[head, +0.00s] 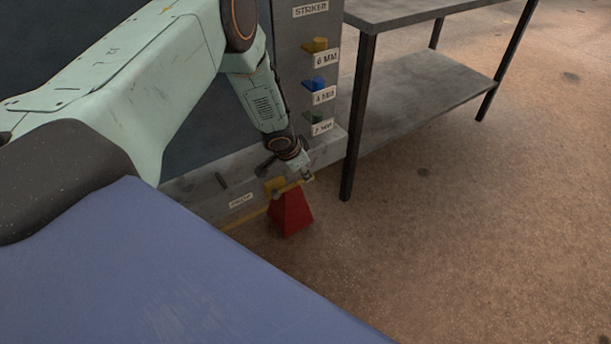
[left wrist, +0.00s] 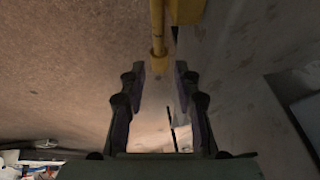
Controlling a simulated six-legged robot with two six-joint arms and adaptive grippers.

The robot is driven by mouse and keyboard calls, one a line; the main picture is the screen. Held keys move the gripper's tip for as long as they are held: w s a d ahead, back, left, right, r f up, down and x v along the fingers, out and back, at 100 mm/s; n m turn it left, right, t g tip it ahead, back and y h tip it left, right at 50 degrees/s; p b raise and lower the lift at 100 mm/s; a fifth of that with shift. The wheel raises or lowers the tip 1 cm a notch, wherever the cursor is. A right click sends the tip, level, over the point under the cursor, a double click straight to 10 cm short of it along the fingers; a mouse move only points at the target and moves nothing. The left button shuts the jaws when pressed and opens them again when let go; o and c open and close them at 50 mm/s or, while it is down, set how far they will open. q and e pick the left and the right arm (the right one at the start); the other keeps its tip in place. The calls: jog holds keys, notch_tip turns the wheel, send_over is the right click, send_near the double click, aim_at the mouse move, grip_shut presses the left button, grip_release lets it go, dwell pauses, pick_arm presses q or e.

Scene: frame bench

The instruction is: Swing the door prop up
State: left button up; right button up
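The door prop (head: 252,214) is a thin yellow bar low along the grey frame's bottom rail, beside a label that seems to read PROP. A yellow block (head: 275,185) sits by it on the rail. My left gripper (head: 304,174) is down at the bar's right end. In the left wrist view the yellow bar (left wrist: 158,28) comes down from the top, and its end lies just ahead of the gap between the open fingers (left wrist: 160,70). The fingers look apart from it. The yellow block shows beside the bar (left wrist: 187,10). My right gripper is out of view.
A red wedge (head: 290,214) stands on the floor just under the bar. The grey post (head: 298,60) carries yellow, blue and green tabs with size labels. A grey metal table (head: 425,90) stands to the right. The brown floor (head: 480,230) at right is clear.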

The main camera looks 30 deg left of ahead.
pick_arm(q)
jog(key=shift+x, duration=1.9)
jog(key=shift+r, duration=0.1)
grip_shut()
